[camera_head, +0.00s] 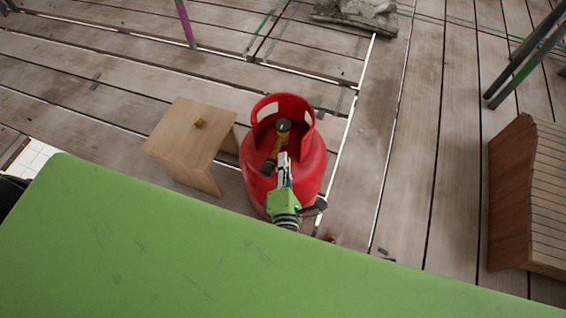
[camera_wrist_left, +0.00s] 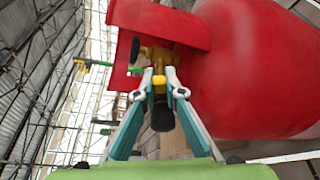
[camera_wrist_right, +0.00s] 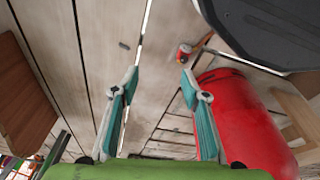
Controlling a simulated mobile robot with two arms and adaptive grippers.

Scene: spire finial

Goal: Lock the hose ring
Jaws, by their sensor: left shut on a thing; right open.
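A red gas cylinder (camera_head: 256,185) stands upright on the plank floor, with a brass valve under a black knob (camera_head: 283,126) inside its open collar. A short black and brass hose end (camera_head: 270,164) sits at the valve. My left gripper (camera_head: 283,162) reaches into the collar opening beside it. In the left wrist view its fingers (camera_wrist_left: 158,78) are shut on a small brass ring (camera_wrist_left: 158,80), with a black hose piece (camera_wrist_left: 162,116) just below. How the ring sits on the valve is partly hidden. My right gripper (camera_wrist_right: 158,78) is open and empty, near the cylinder (camera_wrist_right: 240,120).
A wooden stool (camera_head: 185,140) with a small brass piece (camera_head: 200,123) on top stands left of the cylinder. A small red object (camera_wrist_right: 184,53) lies on the floor. A wooden slatted piece (camera_head: 535,195) stands at the right.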

